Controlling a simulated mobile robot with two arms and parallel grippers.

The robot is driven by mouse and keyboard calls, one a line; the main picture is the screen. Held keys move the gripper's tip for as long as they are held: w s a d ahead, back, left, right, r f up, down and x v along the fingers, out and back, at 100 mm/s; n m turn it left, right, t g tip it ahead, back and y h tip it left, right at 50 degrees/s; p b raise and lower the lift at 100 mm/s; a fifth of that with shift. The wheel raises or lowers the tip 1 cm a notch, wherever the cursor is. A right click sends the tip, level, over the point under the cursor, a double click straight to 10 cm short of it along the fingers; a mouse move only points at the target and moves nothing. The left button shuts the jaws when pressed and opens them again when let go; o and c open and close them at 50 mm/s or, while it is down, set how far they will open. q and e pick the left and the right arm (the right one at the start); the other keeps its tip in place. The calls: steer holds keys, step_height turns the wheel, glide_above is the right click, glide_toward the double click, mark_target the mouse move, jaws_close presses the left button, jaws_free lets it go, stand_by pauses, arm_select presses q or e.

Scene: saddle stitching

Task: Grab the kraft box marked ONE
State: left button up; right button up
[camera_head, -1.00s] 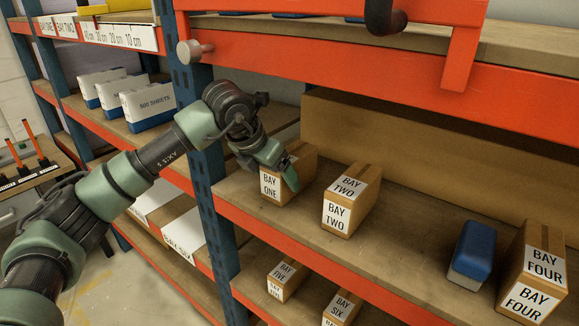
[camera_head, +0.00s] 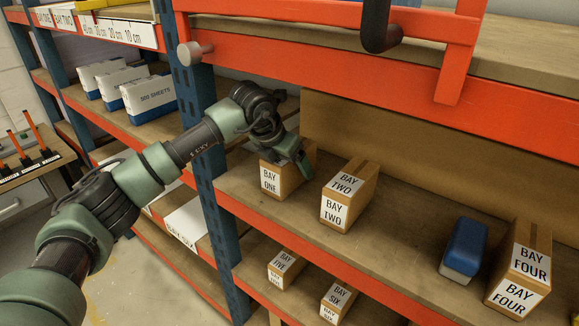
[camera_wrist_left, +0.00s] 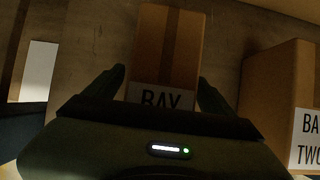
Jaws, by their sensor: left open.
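The kraft box marked BAY ONE (camera_head: 283,182) stands on the shelf just right of the blue upright. My left gripper (camera_head: 301,166) is at its top, with one finger seen on the box's right side. In the left wrist view the gripper (camera_wrist_left: 160,82) is open, its two dark fingers on either side of the box (camera_wrist_left: 170,50), with small gaps showing. The box's label there reads only BAY; the rest is hidden by the gripper body. My right gripper is not in view.
The BAY TWO box (camera_head: 349,196) stands close on the right. A blue and grey block (camera_head: 465,250) and the BAY FOUR box (camera_head: 521,265) are further right. An orange beam (camera_head: 330,88) crosses above. The blue upright (camera_head: 205,170) is close on the left.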

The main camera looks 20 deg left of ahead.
arm_select(q)
steer(key=shift+f+b, duration=0.25)
steer(key=shift+b, duration=0.1)
stand_by(0.3)
jaws_close()
steer(key=shift+r, duration=0.15)
